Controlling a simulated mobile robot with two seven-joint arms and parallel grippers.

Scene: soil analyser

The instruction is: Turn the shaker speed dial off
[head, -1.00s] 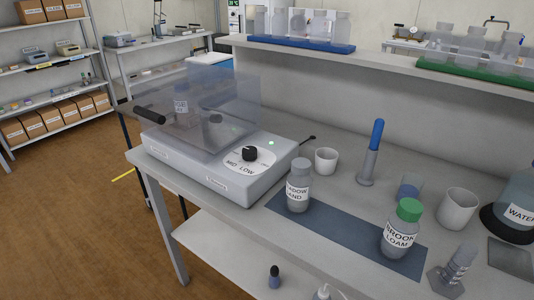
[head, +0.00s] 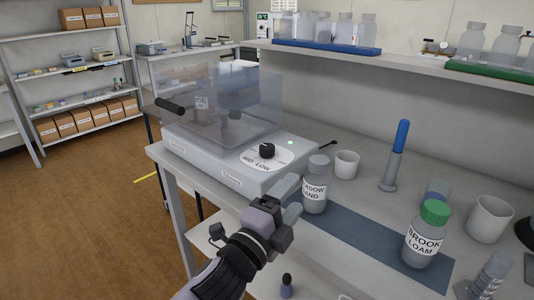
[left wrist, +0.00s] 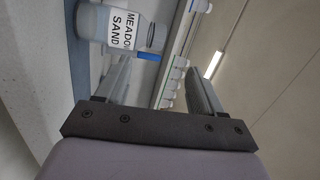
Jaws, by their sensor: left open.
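The shaker (head: 215,160) is a pale box with a clear lid at the table's left end. Its black speed dial (head: 266,151) sits on a white label plate reading MID and LOW; the dial's exact setting is too small to read. A small green light (head: 290,142) is lit beside it. My left gripper (head: 291,203) is open and empty, below and right of the dial and apart from it, by the table's front edge. The left wrist view shows its two spread fingers (left wrist: 158,85) with nothing between them. My right gripper is not in view.
The MEADOW SAND bottle (head: 315,185) stands just right of my left gripper, and shows in the left wrist view (left wrist: 121,25). The BROOK LOAM bottle (head: 424,240) stands on the blue mat (head: 365,232). A white cup (head: 346,163) is behind.

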